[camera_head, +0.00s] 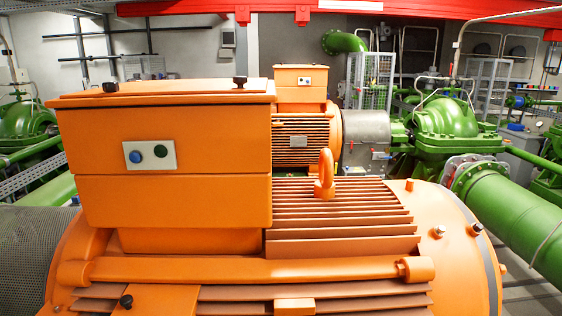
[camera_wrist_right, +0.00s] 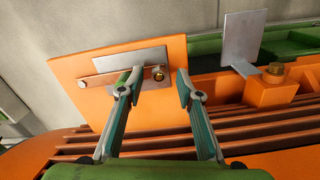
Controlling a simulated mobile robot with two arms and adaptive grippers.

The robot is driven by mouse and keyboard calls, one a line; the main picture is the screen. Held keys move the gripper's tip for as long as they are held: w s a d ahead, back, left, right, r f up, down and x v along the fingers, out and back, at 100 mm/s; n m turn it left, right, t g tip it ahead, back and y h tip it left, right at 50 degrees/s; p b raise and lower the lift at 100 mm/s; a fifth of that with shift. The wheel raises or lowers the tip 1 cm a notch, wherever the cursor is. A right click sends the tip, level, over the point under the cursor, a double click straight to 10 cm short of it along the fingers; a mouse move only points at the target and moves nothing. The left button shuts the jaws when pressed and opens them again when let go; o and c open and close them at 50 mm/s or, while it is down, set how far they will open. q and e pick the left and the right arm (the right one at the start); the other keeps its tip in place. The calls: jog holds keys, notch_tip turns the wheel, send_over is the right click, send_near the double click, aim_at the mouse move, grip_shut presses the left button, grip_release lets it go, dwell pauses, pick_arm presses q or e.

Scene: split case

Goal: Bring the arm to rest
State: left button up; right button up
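My right gripper (camera_wrist_right: 154,88) shows in the right wrist view. Its two fingers are apart, with nothing held between them. Beyond the fingertips is an upright orange panel (camera_wrist_right: 80,98) with a grey metal plate and a thin strip on it. A brass bolt head (camera_wrist_right: 158,73) on the panel shows between the fingertips. I cannot tell how far the fingertips are from the panel. Neither gripper and neither arm shows in the head view, so my left gripper is out of sight.
A large orange motor with a box housing (camera_head: 170,210) fills the front of the head view, with a lifting eye (camera_head: 325,175) on top. Green pumps (camera_head: 445,120) and pipes (camera_head: 515,210) stand beyond. In the wrist view, a grey upright plate (camera_wrist_right: 243,38) stands right of the panel.

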jog(key=shift+s+a, duration=0.1)
jog(key=shift+s, duration=0.45)
jog(key=s+d+r+n+t, duration=0.2)
jog(key=s+d+r, duration=0.2)
jog(key=s+r, duration=0.45)
jog(key=s+d+r+n+t, duration=0.2)
jog(key=s+d+r, duration=0.2)
jog(key=s+r, duration=0.45)
notch_tip(320, 180, down, 34)
jog(key=s+f+g+b, duration=0.1)
jog(key=s+g+b, duration=0.1)
jog(key=b, duration=0.6)
jog(key=s+d+f+b, duration=0.1)
jog(key=s+f+b, duration=0.2)
jog(key=s+f, duration=0.5)
jog(key=s+d+f+g+b, duration=0.1)
jog(key=s+f+b, duration=0.2)
jog(key=s+f, duration=0.6)
notch_tip(320, 180, down, 5)
jog(key=shift+d+r+n, duration=0.1)
jog(key=shift+d+n, duration=0.2)
jog(key=shift+n, duration=0.1)
